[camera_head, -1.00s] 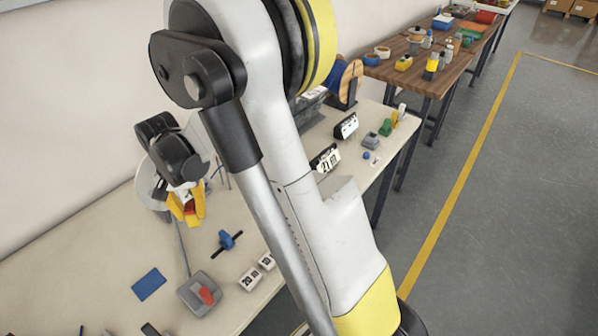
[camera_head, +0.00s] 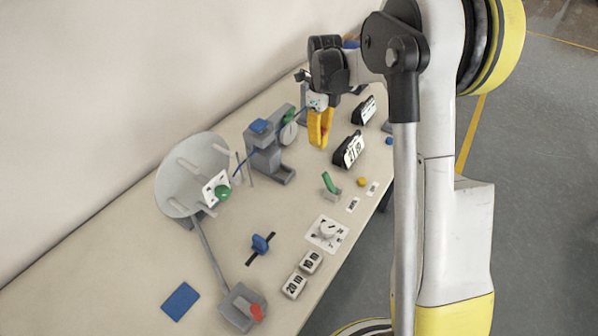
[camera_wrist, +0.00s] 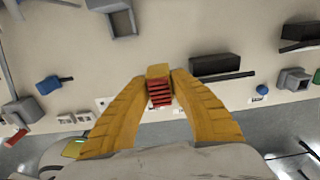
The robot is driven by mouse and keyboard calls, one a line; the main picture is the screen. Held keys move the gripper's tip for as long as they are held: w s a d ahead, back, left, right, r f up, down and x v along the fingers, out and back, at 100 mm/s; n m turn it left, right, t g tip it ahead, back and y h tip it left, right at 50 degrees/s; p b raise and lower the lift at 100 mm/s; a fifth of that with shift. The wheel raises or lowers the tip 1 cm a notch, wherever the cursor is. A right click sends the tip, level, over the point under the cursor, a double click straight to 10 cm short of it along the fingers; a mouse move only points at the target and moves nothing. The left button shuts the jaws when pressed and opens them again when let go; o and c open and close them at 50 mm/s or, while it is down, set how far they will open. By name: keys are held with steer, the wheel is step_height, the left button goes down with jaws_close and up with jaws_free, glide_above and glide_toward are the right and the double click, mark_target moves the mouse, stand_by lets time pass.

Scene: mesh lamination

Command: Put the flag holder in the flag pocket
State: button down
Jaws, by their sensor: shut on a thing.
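My gripper (camera_head: 319,141) is above the bench, past the grey stand, with its yellow fingers pointing down. In the wrist view the fingertips (camera_wrist: 159,82) are closed on a small block, yellow on top, with red ridges below. I take this block (camera_wrist: 158,71) for the flag holder; the fingers hide most of it. I cannot tell for sure which thing is the flag pocket. A small grey open-looking block (camera_wrist: 293,78) lies to the right in the wrist view, apart from my gripper.
A grey stand (camera_head: 268,150) and a round grey disc (camera_head: 180,165) stand along the wall side. Black number displays (camera_head: 349,150) are close right of my gripper. A lever box (camera_head: 240,308), blue slider (camera_head: 261,243) and dial plate (camera_head: 327,233) lie nearer. Bare bench lies between them.

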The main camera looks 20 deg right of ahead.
steer(key=b, duration=0.3)
glide_toward(283, 176)
steer(key=shift+f+b, duration=0.95)
steer(key=shift+f, duration=0.95)
steer(key=shift+f+b, duration=0.5)
steer(key=shift+f, duration=0.1)
steer(key=c, duration=1.2)
jaws_free()
steer(key=shift+c, duration=0.2)
